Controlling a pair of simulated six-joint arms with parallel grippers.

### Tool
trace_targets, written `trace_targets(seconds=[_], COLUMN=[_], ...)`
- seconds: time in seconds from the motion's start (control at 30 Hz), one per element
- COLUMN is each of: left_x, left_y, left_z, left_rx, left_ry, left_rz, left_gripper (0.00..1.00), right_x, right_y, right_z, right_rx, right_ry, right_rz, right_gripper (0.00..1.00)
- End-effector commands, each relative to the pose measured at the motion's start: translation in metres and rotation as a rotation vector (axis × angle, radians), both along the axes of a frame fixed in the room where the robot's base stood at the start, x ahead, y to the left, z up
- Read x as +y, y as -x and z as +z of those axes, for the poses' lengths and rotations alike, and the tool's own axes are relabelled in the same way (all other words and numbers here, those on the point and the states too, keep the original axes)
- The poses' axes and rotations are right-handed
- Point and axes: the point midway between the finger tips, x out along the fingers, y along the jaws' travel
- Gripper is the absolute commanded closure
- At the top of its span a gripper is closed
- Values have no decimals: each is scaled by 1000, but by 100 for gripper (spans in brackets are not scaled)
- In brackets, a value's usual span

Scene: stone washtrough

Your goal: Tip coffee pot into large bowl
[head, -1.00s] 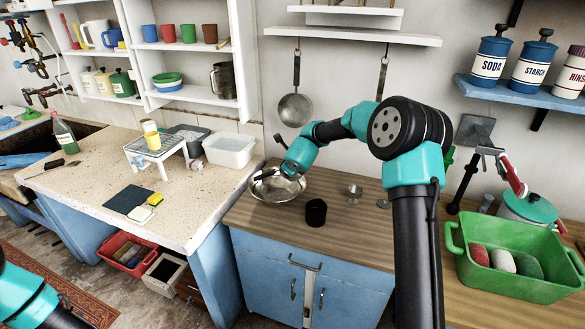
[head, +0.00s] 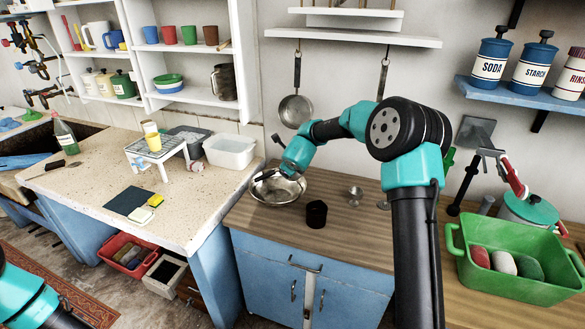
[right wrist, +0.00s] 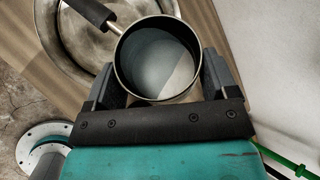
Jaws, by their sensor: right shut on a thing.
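The large bowl (head: 289,194) is a wide, shiny metal bowl on the wooden counter, left of its middle. My right gripper (right wrist: 158,82) is shut on the coffee pot (right wrist: 150,68), a round metal pot with a dark handle (right wrist: 88,10). In the right wrist view I look into the pot's open mouth; its inside is grey, and I cannot tell whether it holds liquid. The bowl (right wrist: 55,45) lies behind and below it. In the head view the pot is mostly hidden by my right gripper (head: 268,176) over the bowl's left side. My left gripper is out of view.
A small black cup (head: 316,214) stands right of the bowl, with a metal goblet (head: 355,195) beyond it. A white tub (head: 231,150) and a small rack (head: 157,151) stand on the left counter. A green bin (head: 510,279) is at the right. A pan (head: 296,110) hangs behind.

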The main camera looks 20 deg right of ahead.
Motion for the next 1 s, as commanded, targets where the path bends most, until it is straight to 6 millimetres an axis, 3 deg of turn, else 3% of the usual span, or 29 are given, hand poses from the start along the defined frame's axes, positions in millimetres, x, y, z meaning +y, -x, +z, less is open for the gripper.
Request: trace_targets(seconds=[0.3,1.0], left_x=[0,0], left_y=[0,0], left_z=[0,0], left_rx=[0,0], left_ry=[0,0], left_rz=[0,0], left_gripper=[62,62], right_x=[2,2], right_y=[-1,-1], right_z=[9,10], right_rx=[17,20], right_ry=[45,50], right_rz=[-1,0], right_gripper=[55,55])
